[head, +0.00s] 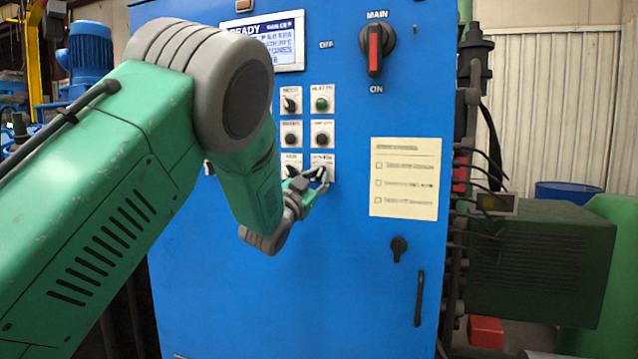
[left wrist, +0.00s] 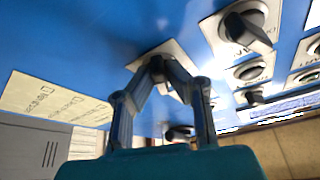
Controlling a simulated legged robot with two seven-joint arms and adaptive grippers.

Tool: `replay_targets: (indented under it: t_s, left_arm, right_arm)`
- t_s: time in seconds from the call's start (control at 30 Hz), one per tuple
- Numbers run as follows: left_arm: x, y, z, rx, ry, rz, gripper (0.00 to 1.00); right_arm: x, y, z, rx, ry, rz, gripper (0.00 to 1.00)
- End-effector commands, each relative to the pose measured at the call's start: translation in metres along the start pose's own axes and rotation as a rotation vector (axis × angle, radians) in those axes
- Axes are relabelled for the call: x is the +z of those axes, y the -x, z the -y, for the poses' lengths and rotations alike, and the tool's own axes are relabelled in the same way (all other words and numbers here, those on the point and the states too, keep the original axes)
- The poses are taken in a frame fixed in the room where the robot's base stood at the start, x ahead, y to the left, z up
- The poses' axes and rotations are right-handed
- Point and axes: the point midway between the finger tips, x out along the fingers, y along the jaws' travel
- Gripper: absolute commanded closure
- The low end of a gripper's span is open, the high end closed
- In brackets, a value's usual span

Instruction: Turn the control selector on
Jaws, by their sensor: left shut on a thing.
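A blue control cabinet (head: 355,290) faces me with a small grid of selectors and buttons on white plates. The control selector's plate (head: 323,159) is at the lower right of that grid, its knob mostly hidden by my fingers. My left gripper (head: 320,177) reaches in from the left and is at this plate. In the left wrist view, my left gripper (left wrist: 165,67) has its two fingers shut on the dark control selector (left wrist: 158,73), in front of its pale plate. I cannot read the selector's position. My right gripper is not in view.
Other knobs (head: 291,138) and a green button (head: 321,103) sit close above. A display (head: 272,38) reads READY. The red-and-black main switch (head: 376,48) points down towards ON. A paper checklist (head: 405,180), dark latch (head: 398,248) and door handle (head: 419,298) are to the right.

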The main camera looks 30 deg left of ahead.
Motion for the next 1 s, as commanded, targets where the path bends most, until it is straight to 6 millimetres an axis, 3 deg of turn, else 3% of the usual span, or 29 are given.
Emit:
replay_targets:
  t_s: [0.3,0.8,0.83,0.87,1.0]
  left_arm:
    - [-0.0035,-0.0016,0.0015,0.038,-0.099,-0.008,1.0]
    - [-0.0036,-0.0019,0.0012,0.045,-0.115,-0.008,1.0]
    - [-0.0036,-0.0019,0.0013,0.045,-0.115,-0.008,0.82]
    - [-0.0036,-0.0018,0.0012,0.045,-0.115,-0.008,0.71]
    - [-0.0025,-0.0013,0.0009,0.046,-0.114,-0.005,0.69]
  right_arm:
    - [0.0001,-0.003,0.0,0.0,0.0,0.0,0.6]
    - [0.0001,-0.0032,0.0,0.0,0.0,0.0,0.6]
    - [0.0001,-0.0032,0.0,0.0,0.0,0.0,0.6]
    - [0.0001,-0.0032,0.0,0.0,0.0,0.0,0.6]
    - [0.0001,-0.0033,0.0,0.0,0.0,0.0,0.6]
